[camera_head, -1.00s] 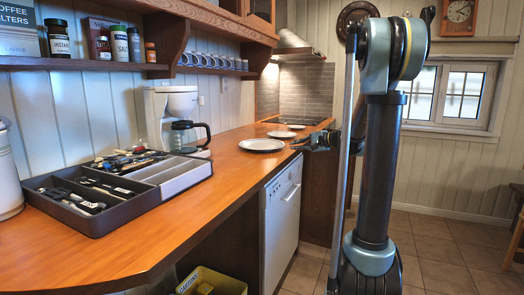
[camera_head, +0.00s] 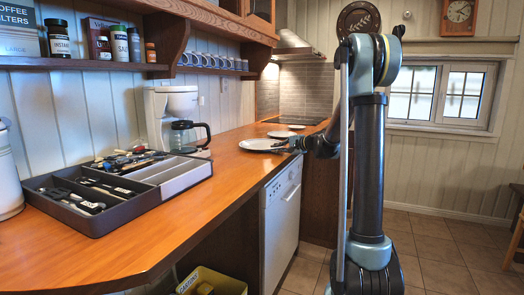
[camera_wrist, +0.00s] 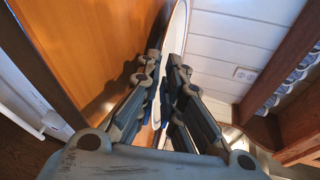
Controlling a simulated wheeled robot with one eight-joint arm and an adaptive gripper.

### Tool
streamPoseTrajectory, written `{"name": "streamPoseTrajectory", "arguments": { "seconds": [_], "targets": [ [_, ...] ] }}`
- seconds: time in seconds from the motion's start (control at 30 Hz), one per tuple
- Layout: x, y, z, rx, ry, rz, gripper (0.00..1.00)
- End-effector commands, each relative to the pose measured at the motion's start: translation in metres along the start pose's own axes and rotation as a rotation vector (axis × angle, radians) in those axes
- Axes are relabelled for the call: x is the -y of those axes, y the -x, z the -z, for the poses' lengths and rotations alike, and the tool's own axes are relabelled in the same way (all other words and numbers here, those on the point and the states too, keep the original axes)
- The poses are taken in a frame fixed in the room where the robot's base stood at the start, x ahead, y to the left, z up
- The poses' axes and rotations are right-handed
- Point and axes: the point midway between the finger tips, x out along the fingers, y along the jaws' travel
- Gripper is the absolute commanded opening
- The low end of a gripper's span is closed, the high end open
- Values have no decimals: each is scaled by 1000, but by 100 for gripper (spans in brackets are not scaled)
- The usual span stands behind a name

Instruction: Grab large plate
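The large plate (camera_head: 258,144) is white and round and sits over the wooden counter, beyond the coffee maker. My gripper (camera_head: 285,147) is at the plate's right edge. In the wrist view the fingertips of my gripper (camera_wrist: 164,62) are close together, one on each side of the rim. The plate (camera_wrist: 179,32) shows there nearly edge-on as a narrow white strip between and beyond them. My gripper looks shut on the rim. The fingers hide part of the contact. A second plate (camera_head: 282,134) lies farther back.
The grey utensil tray (camera_head: 115,215) stands at the near left of the counter (camera_head: 190,228). A coffee maker (camera_head: 172,103) with a dark carafe stands behind it. A white dishwasher (camera_head: 283,210) is below the counter. Mugs hang under the wall shelf (camera_head: 90,66).

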Motion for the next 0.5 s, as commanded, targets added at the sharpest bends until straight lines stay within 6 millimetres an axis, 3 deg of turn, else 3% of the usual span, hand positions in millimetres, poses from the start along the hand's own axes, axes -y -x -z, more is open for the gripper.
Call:
{"name": "streamPoseTrajectory", "arguments": {
  "seconds": [0.2,0.43,0.5],
  "targets": [
    [0,-27,1,1,0,-1,7],
    [0,-29,1,0,0,0,7],
    [0,-29,1,0,0,0,0]
  ]
}}
